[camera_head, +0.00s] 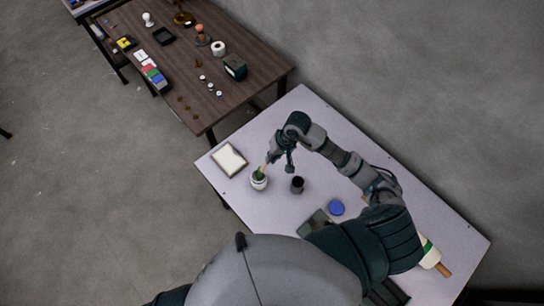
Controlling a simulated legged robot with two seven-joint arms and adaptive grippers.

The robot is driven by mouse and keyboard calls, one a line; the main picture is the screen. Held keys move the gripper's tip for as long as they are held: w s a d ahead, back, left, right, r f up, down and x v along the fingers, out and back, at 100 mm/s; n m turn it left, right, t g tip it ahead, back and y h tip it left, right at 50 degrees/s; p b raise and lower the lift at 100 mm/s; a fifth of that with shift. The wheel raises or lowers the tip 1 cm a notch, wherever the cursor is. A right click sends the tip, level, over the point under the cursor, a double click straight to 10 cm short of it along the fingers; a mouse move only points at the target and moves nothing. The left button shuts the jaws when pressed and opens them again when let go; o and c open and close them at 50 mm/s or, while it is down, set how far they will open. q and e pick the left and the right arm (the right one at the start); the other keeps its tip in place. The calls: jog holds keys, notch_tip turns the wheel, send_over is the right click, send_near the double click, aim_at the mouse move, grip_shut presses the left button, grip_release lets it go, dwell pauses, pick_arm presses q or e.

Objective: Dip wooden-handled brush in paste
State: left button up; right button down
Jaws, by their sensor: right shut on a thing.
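My right gripper (277,156) is shut on a wooden-handled brush (264,167). It holds the brush at a tilt over a small white jar (259,184) on the pale table. Green shows at the jar's mouth; I cannot tell whether it is paste or part of the brush. The brush's lower end is at or inside the jar's opening, too small to make out. My left gripper is out of view.
The pale table (450,231) also holds a framed white square (229,160), a dark cup (297,185), a blue disc (336,207) and a white-and-green object with a wooden end (430,254). A brown table (237,95) with several small items stands behind.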

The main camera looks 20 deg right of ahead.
jog(key=shift+f+b, duration=0.5)
jog(key=shift+b, duration=0.05)
dwell(0.7)
jog(key=shift+s+f+b, duration=0.1)
jog(key=shift+f+b, duration=0.05)
jog(key=shift+b, duration=0.35)
dwell(1.8)
jog(key=shift+r+p, duration=0.35)
jog(key=shift+r, duration=0.6)
jog(key=shift+r+p, duration=0.85)
jog(key=shift+r, duration=1.85)
